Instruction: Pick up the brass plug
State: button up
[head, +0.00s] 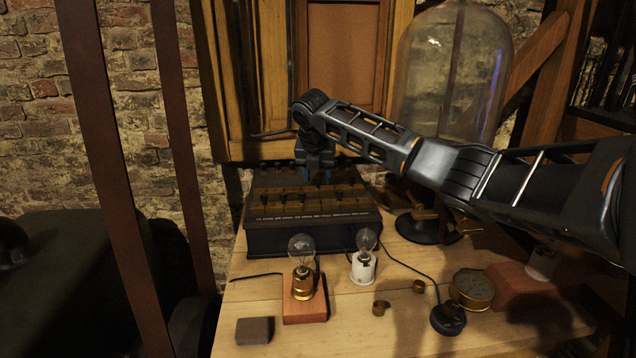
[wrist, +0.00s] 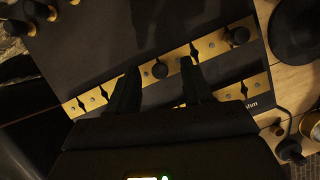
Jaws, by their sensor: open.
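My gripper (head: 317,172) hangs over the dark resistance box (head: 312,240) at the back of the bench. In the wrist view my gripper (wrist: 160,67) is open, its two dark fingers pointing at a brass strip (wrist: 209,46) on the box top. A plug with a round dark knob (wrist: 160,70) stands in this strip, between the fingertips in the picture. I cannot tell how far the tips are above it or whether they touch it. Another dark-knobbed plug (wrist: 238,36) stands farther right along the strip. Any brass shank is hidden below the knobs.
A glass bell jar (head: 455,75) is at the back right. A wooden cabinet (head: 222,80) stands behind.

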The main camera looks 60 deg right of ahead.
jog(key=shift+d+f, duration=0.1)
jog(key=shift+f, duration=0.25)
grip_shut()
